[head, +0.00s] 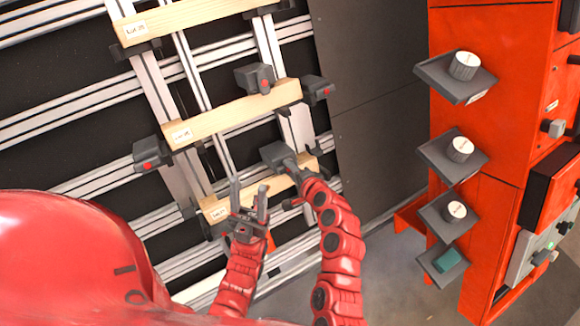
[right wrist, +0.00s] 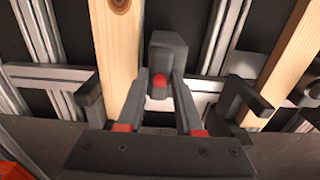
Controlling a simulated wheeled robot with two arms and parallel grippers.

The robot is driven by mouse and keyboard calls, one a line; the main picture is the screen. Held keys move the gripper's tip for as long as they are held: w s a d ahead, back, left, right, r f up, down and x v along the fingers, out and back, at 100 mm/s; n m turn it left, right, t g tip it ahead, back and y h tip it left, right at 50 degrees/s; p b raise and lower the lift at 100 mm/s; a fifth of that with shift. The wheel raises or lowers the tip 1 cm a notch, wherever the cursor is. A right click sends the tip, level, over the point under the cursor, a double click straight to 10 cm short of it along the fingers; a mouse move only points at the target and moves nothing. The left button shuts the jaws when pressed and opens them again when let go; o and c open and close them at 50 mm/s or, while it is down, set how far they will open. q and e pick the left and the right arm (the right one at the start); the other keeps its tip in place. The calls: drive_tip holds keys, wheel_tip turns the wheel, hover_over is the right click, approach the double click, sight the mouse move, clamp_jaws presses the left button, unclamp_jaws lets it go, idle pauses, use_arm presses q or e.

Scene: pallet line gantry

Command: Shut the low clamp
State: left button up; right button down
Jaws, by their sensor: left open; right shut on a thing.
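A dark grey clamp block (head: 276,153) sits by the right end of the low wooden board (head: 215,212) in the head view. My right gripper (head: 290,167) is shut on it. In the right wrist view the same clamp block (right wrist: 167,55), with a red button on its face, stands between my two fingers. I cannot tell whether its jaw presses on the board. My left gripper (head: 249,194) is open and empty, in front of the low board, which it partly hides.
A top board (head: 200,17) lies higher.

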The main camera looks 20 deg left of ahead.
drive_tip(key=m+p, duration=1)
drive_tip(key=m, duration=0.5)
drive_tip(key=shift+m, duration=0.3)
